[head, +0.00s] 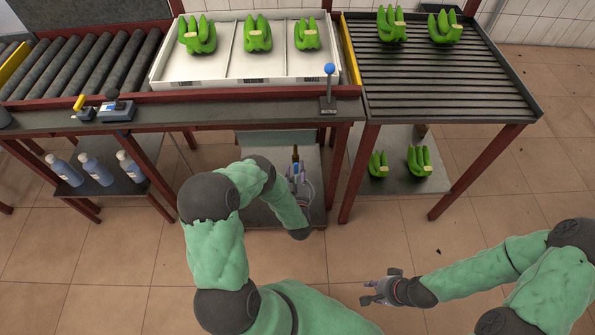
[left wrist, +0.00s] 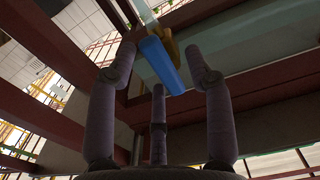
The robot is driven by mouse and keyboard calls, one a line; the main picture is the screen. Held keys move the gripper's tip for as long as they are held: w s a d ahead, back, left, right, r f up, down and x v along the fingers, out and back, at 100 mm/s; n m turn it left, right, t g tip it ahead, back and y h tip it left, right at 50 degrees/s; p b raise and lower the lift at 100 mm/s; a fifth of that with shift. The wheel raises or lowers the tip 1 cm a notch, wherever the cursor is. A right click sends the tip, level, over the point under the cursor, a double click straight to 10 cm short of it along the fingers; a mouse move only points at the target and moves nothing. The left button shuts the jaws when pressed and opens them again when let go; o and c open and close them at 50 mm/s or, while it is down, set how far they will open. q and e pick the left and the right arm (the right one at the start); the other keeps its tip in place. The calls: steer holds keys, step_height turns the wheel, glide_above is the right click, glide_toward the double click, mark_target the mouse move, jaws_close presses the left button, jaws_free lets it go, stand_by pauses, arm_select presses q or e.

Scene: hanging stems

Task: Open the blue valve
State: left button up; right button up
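The blue valve handle (left wrist: 160,64) shows in the left wrist view as a straight blue lever on a brass-yellow body (left wrist: 168,42). It lies beyond the fingertips, in the space between the spread fingers. My left gripper (left wrist: 158,65) is open, with its three fingers apart and nothing visibly gripped. In the head view the left gripper (head: 300,180) is below the bench edge, close to the small brass and blue valve (head: 295,160), which it partly hides. I cannot tell if it touches. My right gripper (head: 378,287) is open and empty over the floor.
The bench edge (head: 230,112) and red frame legs (head: 350,185) stand close around the left gripper. A blue-knobbed lever (head: 328,88) stands on the bench. A white tray (head: 200,68) holds green banana bunches. Bottles (head: 95,168) stand on a low shelf. Open floor surrounds the right gripper.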

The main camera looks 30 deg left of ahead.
arm_select(q)
steer(key=v, duration=1.2)
steer(key=shift+a, duration=0.1)
